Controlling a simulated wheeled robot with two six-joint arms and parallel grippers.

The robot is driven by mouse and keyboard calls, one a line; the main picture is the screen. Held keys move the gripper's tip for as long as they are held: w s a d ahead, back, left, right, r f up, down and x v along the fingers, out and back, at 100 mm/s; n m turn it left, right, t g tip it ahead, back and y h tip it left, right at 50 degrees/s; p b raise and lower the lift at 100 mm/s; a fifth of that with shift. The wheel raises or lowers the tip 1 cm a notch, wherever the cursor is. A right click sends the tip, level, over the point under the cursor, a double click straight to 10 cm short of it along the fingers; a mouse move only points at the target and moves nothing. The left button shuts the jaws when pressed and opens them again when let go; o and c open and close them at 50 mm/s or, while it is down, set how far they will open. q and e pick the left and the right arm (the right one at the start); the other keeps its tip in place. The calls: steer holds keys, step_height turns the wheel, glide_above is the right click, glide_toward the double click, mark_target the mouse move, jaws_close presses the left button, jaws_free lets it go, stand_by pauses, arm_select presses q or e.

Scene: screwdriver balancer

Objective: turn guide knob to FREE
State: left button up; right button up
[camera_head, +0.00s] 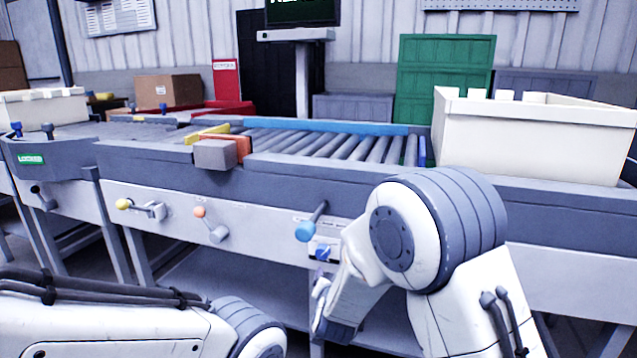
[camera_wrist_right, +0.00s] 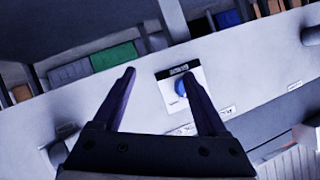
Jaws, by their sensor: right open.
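The guide knob is a small blue knob (camera_head: 322,252) on a little plate on the front panel of the conveyor. In the right wrist view the blue knob (camera_wrist_right: 181,88) sits on a white plate with a dark label strip, too small to read. My right gripper (camera_wrist_right: 160,74) is open and empty there, its two dark fingers pointing toward the panel. The knob appears between the fingers, closer to the right-hand one, and seems apart from both. In the head view the right gripper (camera_head: 319,292) is low beside the panel, partly hidden by my wrist. My left gripper is out of frame.
A green LOCKED sign (camera_head: 30,159) is at far left. A cream crate (camera_head: 540,140) stands right of the rollers.

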steer(key=s+d+f+n+g, duration=0.1)
steer(key=s+d+n+g, duration=0.1)
steer(key=s+d+g, duration=0.45)
steer(key=s+d+f+n+g, duration=0.15)
steer(key=s+d, duration=0.25)
steer(key=s, duration=0.6)
steer(key=s+d+n+g, duration=0.25)
steer(key=s+d, duration=0.25)
steer(key=s, duration=0.4)
steer(key=s+a+r+n+g+y+p, duration=0.1)
steer(key=s+a+r+n+p, duration=0.1)
steer(key=s+a+r+n, duration=0.35)
steer(key=s+a+r+n+g+p, duration=0.2)
steer(key=s+a+r, duration=0.2)
steer(key=s+a, duration=0.4)
step_height(320, 180, up, 37)
steer(key=p, duration=3.7)
steer(key=shift+w+a+r, duration=0.2)
steer(key=shift+w+a, duration=0.1)
steer(key=shift+w, duration=0.05)
